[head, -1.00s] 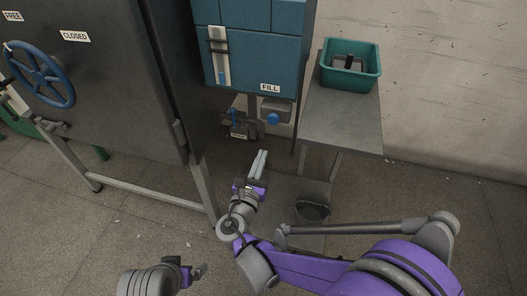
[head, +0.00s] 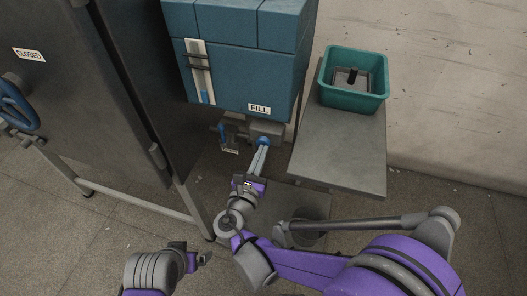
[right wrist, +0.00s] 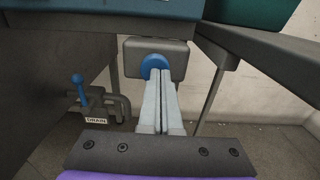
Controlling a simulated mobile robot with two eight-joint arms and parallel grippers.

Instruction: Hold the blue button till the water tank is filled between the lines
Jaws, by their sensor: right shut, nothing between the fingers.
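The blue button (head: 263,141) sits on a grey box under the blue water tank (head: 240,75), below its FILL label. It also shows in the right wrist view (right wrist: 154,64). My right gripper (head: 264,149) is shut and empty, with its fingertips at the button's lower part; I cannot tell whether they press it. The tank's level gauge (head: 199,70) shows a short blue column near its bottom, below two dark line marks. My left gripper (head: 198,257) is at the bottom of the head view, away from the tank; its jaw state is unclear.
A DRAIN valve with a blue lever (right wrist: 79,88) is left of the button. A grey side table (head: 340,150) holds a teal bin (head: 352,98) at the right. A dark cabinet with a CLOSED label (head: 30,54) stands at the left.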

